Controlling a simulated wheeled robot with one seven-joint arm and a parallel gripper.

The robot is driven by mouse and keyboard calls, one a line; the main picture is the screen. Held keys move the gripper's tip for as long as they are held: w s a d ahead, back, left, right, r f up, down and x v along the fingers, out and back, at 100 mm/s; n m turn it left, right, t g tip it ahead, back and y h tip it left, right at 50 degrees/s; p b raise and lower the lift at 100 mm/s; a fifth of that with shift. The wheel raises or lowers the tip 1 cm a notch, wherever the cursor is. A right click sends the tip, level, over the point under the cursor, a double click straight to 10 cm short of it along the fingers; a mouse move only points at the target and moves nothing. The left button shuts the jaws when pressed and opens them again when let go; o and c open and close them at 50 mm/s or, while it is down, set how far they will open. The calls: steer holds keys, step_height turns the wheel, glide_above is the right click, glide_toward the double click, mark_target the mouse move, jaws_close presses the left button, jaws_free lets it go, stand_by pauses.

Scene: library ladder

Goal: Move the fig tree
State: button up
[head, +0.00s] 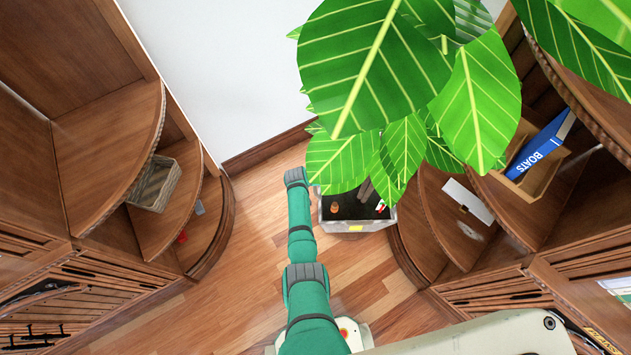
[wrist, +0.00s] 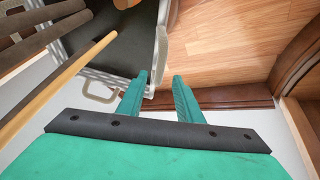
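The fig tree (head: 375,60) has broad green leaves with yellow veins, filling the top centre of the head view. Its grey planter (head: 356,226) stands on the floor below, with dark soil inside and a yellow label on the front. In the wrist view the planter (wrist: 162,45) is at upper left, with brown stems (wrist: 45,35) and a pale side handle (wrist: 100,93). My gripper (wrist: 160,76) is open and empty, its teal fingers apart near the planter's corner edge. Whether they touch it I cannot tell. The head view does not show the fingers clearly.
Curved wooden shelves stand at left (head: 110,140) and right (head: 500,205), flanking the planter. A basket (head: 155,183) sits on the left shelves and a blue book (head: 541,144) on the right. Bare wood floor (head: 235,290) lies in front; a white wall (head: 225,60) is behind.

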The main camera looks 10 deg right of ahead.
steer(key=shift+x, duration=2.15)
